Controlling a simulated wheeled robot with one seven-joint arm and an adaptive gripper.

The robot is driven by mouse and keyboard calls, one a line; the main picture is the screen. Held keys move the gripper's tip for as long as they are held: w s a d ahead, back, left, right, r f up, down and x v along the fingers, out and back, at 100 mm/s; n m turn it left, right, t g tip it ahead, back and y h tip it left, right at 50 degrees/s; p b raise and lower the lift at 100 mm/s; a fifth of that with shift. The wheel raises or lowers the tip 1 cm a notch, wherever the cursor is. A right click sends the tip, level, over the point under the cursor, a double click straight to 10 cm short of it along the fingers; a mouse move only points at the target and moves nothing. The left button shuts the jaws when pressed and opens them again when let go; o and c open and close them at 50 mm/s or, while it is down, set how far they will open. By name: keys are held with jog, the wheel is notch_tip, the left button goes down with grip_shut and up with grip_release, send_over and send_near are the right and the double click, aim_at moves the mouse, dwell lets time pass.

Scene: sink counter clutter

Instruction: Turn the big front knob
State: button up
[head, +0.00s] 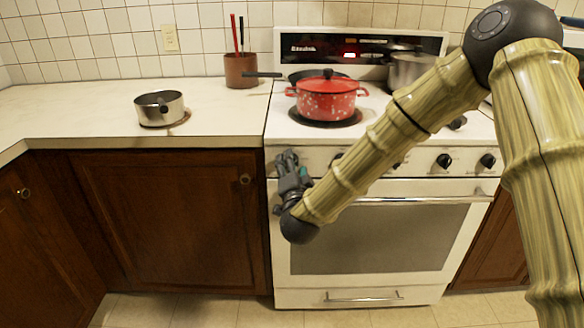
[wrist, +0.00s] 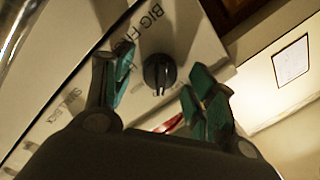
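The big front knob (wrist: 159,73) is a round black dial on the white stove panel. Partly readable "BIG F..." lettering is beside it in the wrist view. My gripper (wrist: 164,76) is open, with one teal-padded finger on each side of the knob in that view. Gaps show between the knob and both fingers, and I cannot tell how far off the panel they are. In the head view my gripper (head: 287,163) is at the left end of the stove's front panel and hides this knob.
Other black knobs, such as this one (head: 444,161), line the panel to the right. The oven handle (head: 420,199) runs below. A red pot (head: 327,100) and a grey pot (head: 408,70) stand on the stove. A small saucepan (head: 160,106) is on the left counter.

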jog(key=shift+s, duration=0.1)
jog(key=s, duration=1.1)
jog(key=shift+s+d+f, duration=0.25)
jog(key=shift+s+d, duration=0.15)
jog(key=shift+d, duration=0.05)
